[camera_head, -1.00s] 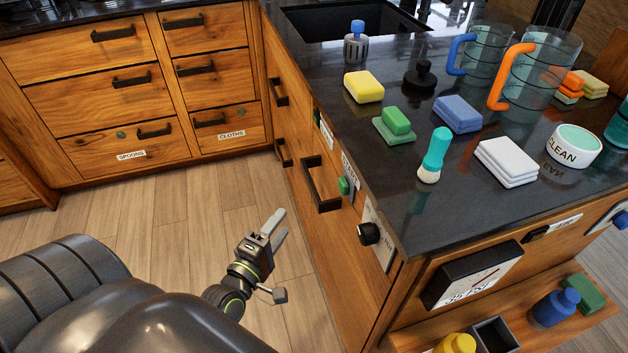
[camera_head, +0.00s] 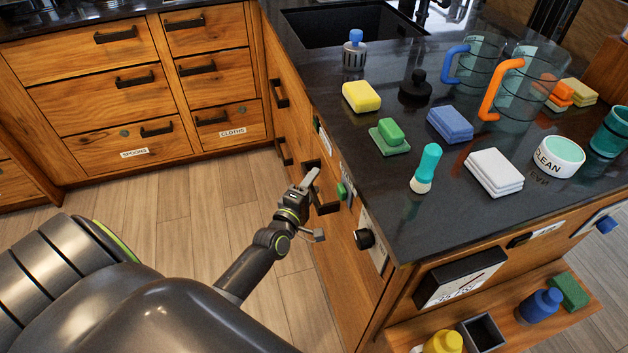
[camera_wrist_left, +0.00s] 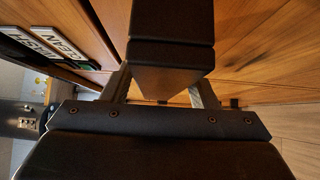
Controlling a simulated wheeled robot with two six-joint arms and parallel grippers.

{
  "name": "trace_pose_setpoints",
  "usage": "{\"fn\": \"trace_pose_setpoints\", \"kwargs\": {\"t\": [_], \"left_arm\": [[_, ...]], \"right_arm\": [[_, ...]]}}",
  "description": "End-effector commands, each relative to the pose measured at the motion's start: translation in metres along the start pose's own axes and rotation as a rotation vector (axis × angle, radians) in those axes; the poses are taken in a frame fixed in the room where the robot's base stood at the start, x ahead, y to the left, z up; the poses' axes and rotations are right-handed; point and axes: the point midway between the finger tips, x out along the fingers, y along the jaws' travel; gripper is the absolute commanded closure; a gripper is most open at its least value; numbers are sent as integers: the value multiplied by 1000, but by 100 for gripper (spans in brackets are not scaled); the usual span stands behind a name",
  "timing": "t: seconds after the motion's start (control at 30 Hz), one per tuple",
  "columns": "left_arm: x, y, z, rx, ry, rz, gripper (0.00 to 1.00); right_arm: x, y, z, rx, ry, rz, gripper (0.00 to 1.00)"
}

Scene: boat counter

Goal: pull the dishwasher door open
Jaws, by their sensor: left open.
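The dishwasher door (camera_head: 335,265) looks to be the wooden front on the island's left side, and it is shut flush with the cabinet. Its dark bar handle (camera_head: 327,208) is partly hidden behind my left gripper (camera_head: 309,184). My left gripper is at the handle with its jaws open. In the left wrist view, the dark handle (camera_wrist_left: 171,55) lies between the two spread fingers, one on each side. I cannot tell whether either finger touches it. My right gripper is not in view.
A green button (camera_head: 341,191) and a black knob (camera_head: 364,239) sit beside the handle. Drawers (camera_head: 100,85) stand at the back left. The wooden floor (camera_head: 175,215) left of the door is clear.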

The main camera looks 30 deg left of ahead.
Motion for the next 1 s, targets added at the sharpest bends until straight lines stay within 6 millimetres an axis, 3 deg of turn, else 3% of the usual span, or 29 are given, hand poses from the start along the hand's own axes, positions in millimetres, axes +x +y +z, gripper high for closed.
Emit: {"fn": "trace_pose_setpoints", "kwargs": {"t": [0.13,0.43,0.83,1.0], "left_arm": [[10,0,0,0,0,0,46],[11,0,0,0,0,0,46],[11,0,0,0,0,0,97],[11,0,0,0,0,-1,100]], "right_arm": [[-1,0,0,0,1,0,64],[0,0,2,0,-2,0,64],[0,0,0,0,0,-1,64],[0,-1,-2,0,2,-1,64]]}}
